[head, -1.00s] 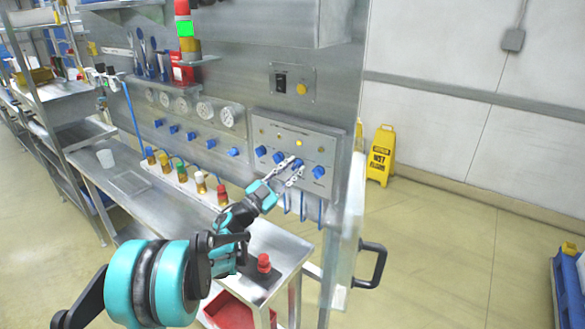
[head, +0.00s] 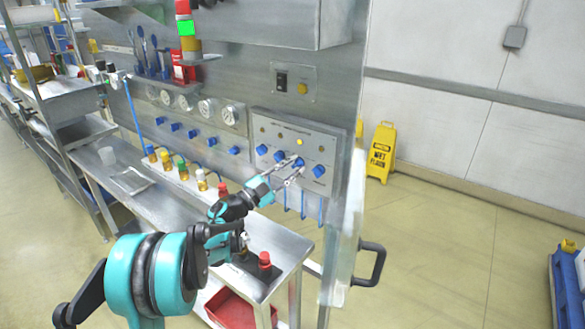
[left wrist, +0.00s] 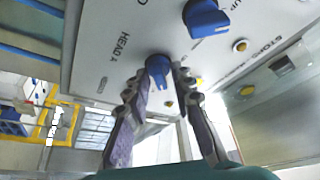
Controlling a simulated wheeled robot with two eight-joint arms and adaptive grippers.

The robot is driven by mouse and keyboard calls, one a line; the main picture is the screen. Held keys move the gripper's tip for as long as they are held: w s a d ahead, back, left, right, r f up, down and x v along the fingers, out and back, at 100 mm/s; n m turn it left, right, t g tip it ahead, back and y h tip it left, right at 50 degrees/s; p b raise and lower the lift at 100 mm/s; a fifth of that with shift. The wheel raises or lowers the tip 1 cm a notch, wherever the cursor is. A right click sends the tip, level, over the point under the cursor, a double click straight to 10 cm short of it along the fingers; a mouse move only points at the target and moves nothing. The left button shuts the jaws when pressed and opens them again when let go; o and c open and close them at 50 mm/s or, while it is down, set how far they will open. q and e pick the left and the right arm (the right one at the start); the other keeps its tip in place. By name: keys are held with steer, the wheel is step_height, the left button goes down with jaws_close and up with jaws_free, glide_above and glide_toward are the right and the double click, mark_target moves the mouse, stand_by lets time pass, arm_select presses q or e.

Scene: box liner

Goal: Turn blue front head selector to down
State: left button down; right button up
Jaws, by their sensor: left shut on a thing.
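A metal control panel (head: 285,138) carries a row of blue selector knobs. My left gripper (head: 293,169) is at the third knob from the left (head: 299,161), partly covering it. In the left wrist view, my left gripper's fingers (left wrist: 160,82) are on either side of a blue knob (left wrist: 158,66), shut on it. The print "HEAD A" is beside this knob. Another blue knob (left wrist: 207,18) is above it, near the print "UP". The exact pointing of the held knob is hard to tell. My right gripper is not in view.
A row of smaller blue knobs (head: 192,134) sits under round gauges (head: 207,108) to the left. Below is a steel bench (head: 180,205) with bottles and a red-topped piece (head: 264,260). A black handle (head: 372,265) juts out at the right. A yellow wet-floor sign (head: 381,152) stands behind.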

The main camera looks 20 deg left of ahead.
arm_select(q)
steer(key=c, duration=1.6)
jaws_free()
steer(key=v, duration=1.2)
steer(key=shift+f, duration=0.1)
